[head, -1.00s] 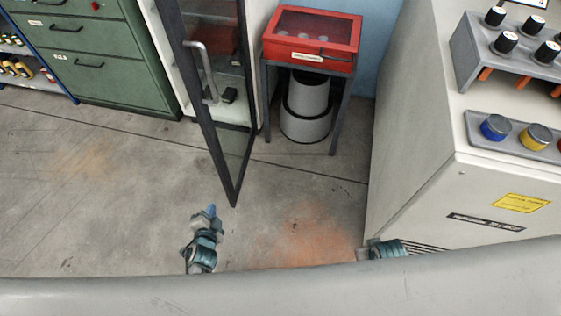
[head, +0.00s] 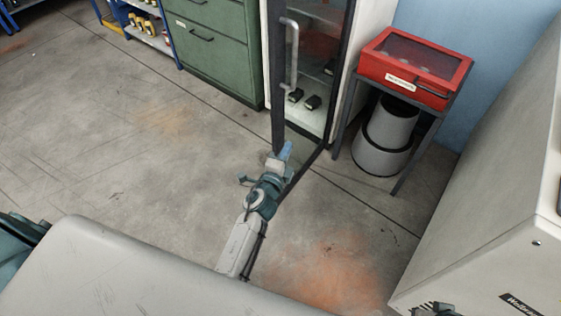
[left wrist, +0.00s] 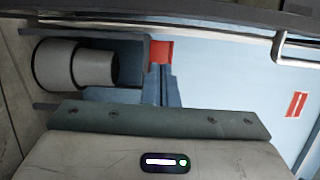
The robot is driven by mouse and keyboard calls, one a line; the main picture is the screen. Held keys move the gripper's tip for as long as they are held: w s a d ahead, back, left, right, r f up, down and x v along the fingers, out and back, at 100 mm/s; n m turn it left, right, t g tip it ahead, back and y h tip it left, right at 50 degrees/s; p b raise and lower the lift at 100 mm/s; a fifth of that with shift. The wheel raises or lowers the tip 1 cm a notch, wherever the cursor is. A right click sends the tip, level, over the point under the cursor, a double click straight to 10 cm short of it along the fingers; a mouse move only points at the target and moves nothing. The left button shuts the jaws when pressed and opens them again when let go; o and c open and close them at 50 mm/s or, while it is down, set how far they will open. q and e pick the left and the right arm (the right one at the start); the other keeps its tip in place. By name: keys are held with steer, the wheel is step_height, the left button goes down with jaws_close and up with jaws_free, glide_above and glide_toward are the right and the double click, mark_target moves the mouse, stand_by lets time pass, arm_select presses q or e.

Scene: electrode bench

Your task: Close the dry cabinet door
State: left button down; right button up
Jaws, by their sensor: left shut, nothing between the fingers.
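The dry cabinet's door (head: 279,100) stands open in the head view, a dark-framed glass panel with a pale bar handle (head: 291,55). Its hinge side is at the right, against the white dry cabinet (head: 372,35). My left gripper (head: 286,151) is shut and empty at the door's lower near corner, overlapping it in view; I cannot tell if they touch. In the left wrist view the shut fingers (left wrist: 162,88) point up, towards a dark bar that looks like the door frame, with the handle (left wrist: 281,50) at upper right.
A red glass-topped case (head: 415,68) sits on a dark stand right of the cabinet, with a grey bin (head: 382,145) below. A green drawer unit (head: 215,45) stands left. A cream machine (head: 495,200) fills the right. Floor at left is clear.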

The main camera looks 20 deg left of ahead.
mark_target(278, 139)
arm_select(q)
steer(key=shift+w+a, duration=1.85)
steer(key=shift+w, duration=0.05)
